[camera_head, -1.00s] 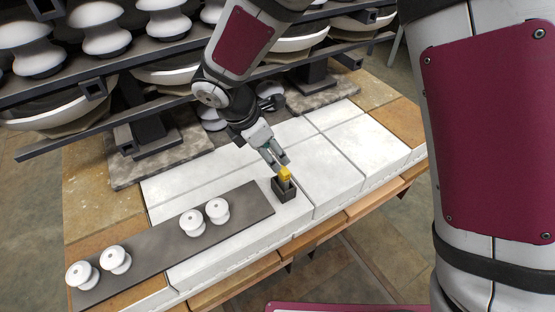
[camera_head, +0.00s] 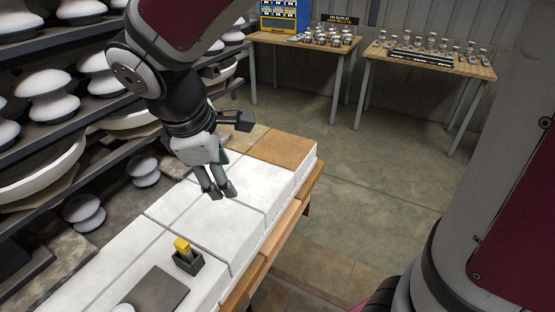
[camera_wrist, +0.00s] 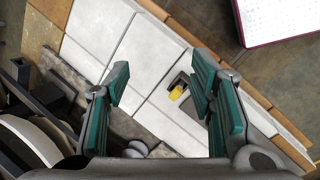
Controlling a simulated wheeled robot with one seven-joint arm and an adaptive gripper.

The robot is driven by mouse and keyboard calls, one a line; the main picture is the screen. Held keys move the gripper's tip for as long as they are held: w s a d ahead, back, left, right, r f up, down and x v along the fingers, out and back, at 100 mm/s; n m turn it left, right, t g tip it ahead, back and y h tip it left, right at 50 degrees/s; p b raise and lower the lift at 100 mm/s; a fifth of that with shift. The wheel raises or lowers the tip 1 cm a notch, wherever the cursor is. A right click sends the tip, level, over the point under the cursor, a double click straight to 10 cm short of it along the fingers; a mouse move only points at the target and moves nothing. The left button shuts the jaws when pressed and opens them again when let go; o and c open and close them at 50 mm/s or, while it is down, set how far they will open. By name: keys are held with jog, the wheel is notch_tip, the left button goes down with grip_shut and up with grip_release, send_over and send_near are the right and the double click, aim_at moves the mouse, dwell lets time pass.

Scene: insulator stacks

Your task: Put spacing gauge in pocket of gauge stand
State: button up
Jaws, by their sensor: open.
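The yellow spacing gauge (camera_head: 182,246) stands in the dark gauge stand (camera_head: 188,263) on the white blocks, its top sticking out and leaning slightly. In the wrist view the gauge (camera_wrist: 177,93) and the stand (camera_wrist: 190,101) show between my fingers, nearer the right one, and well beyond them. My gripper (camera_head: 220,192) is open and empty, above the white blocks, up and to the right of the stand in the head view. It also shows in the wrist view (camera_wrist: 162,98) with its green pads wide apart. How deep the gauge sits in the pocket is hidden.
A dark plate (camera_head: 155,292) lies beside the stand, with part of a white insulator (camera_head: 123,308) at the picture's bottom edge. Shelves of insulators (camera_head: 45,95) stand at the left. Two tables (camera_head: 430,66) with small items stand at the back. The floor between is clear.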

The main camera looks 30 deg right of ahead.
jog(key=s+d+r+m+t+y, duration=0.1)
jog(key=s+d+r+m, duration=0.1)
jog(key=s+d+m, duration=0.2)
jog(key=s+d+r+m+t+y, duration=0.1)
jog(key=s+d+r+m+y, duration=0.1)
jog(key=s+m, duration=0.7)
jog(key=s+d+r, duration=0.1)
jog(key=d, duration=0.1)
jog(key=shift+s+d+r+m, duration=0.15)
jog(key=shift+s+d+m, duration=0.15)
jog(key=shift+s+d, duration=0.1)
